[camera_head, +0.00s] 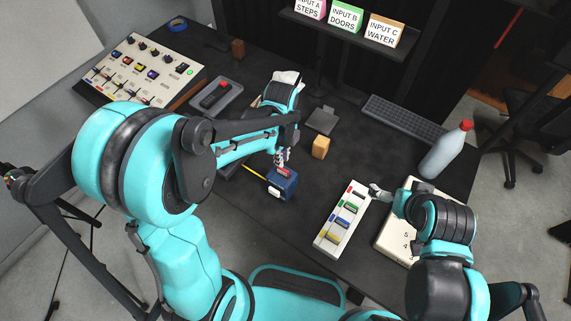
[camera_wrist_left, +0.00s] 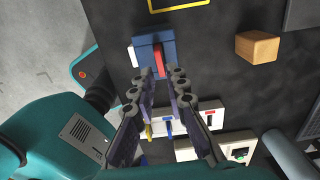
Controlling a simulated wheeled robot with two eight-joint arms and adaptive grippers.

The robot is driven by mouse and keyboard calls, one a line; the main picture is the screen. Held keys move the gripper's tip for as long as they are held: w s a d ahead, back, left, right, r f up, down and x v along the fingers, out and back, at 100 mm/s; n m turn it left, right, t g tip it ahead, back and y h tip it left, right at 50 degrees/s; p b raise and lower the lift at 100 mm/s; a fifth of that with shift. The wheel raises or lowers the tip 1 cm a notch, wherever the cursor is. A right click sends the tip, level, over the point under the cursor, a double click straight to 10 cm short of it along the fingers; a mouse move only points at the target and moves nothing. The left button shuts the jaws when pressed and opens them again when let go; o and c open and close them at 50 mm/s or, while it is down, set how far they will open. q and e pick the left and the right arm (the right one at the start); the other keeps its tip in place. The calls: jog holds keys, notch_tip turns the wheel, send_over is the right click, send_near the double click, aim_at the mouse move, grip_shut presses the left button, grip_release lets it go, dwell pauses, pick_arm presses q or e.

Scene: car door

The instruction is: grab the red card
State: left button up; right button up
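The red card (camera_wrist_left: 159,60) stands in a blue block (camera_wrist_left: 143,46) on the dark table; in the head view it shows as a red strip (camera_head: 285,172) on top of the block (camera_head: 281,187). My left gripper (camera_wrist_left: 163,74) is open, its two fingertips apart on either side of the card's near end. In the head view this gripper (camera_head: 282,160) points down just over the block, and its arm hides part of the table behind. I cannot tell whether the fingers touch the card. My right gripper (camera_head: 378,191) is beside the white panel; its finger opening is unclear.
A white panel (camera_head: 329,243) with coloured slots lies right of the block. A wooden block (camera_head: 320,147), a keyboard (camera_head: 404,121) and a red-capped bottle (camera_head: 445,151) stand farther off. A control panel (camera_head: 140,70) is at the far left. The table between the blocks is bare.

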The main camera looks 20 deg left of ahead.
aim_at(283, 169)
pick_arm(q)
jog(key=shift+s+f+b, duration=0.2)
jog(key=shift+f+b, duration=0.15)
jog(key=shift+f, duration=0.65)
notch_tip(283, 169, down, 5)
jog(key=shift+w+d+b, duration=0.1)
jog(key=shift+d+b, duration=0.05)
jog(key=shift+b, duration=1)
jog(key=shift+r, duration=0.1)
grip_shut()
